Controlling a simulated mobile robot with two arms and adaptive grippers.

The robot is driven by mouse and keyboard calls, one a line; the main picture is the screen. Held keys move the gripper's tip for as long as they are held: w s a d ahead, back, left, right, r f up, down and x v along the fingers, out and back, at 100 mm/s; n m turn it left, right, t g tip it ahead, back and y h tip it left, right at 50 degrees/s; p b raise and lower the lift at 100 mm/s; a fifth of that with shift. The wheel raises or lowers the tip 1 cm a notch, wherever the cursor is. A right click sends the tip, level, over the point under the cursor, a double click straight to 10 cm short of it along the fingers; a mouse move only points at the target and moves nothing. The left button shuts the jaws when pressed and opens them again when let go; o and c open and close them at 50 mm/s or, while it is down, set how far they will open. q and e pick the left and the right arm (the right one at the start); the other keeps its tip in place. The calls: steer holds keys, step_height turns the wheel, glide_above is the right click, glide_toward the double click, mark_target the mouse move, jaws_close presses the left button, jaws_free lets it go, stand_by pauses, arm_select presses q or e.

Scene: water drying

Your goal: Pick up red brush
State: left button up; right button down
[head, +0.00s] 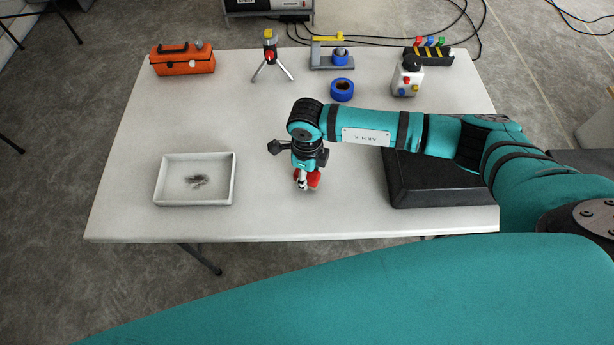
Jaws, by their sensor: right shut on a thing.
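My right gripper (302,182) points down over the middle front of the white table. It is shut on the red brush (315,178), whose red parts show on both sides of the fingers. Most of the brush is hidden by the gripper and wrist. I cannot tell whether the brush touches the table or is held just above it. My left gripper is not in view.
A white tray (229,180) with dark debris is at left. A black box (440,185) lies under my right arm. Along the back are an orange toolbox (183,64), a small tripod (271,58), blue tape (342,90) and a button box (407,80).

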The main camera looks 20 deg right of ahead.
step_height(320, 180, up, 2)
steer(key=shift+w+r+b, duration=0.1)
steer(key=shift+r+b, duration=0.05)
steer(key=shift+b, duration=0.25)
steer(key=s+a+b, duration=0.1)
steer(key=s+a, duration=0.3)
steer(key=s, duration=0.2)
steer(key=s+a+r+b, duration=0.1)
steer(key=s+a+b, duration=0.1)
steer(key=s+a, duration=0.3)
steer(key=shift+s+r, duration=0.25)
steer(key=shift+s, duration=1)
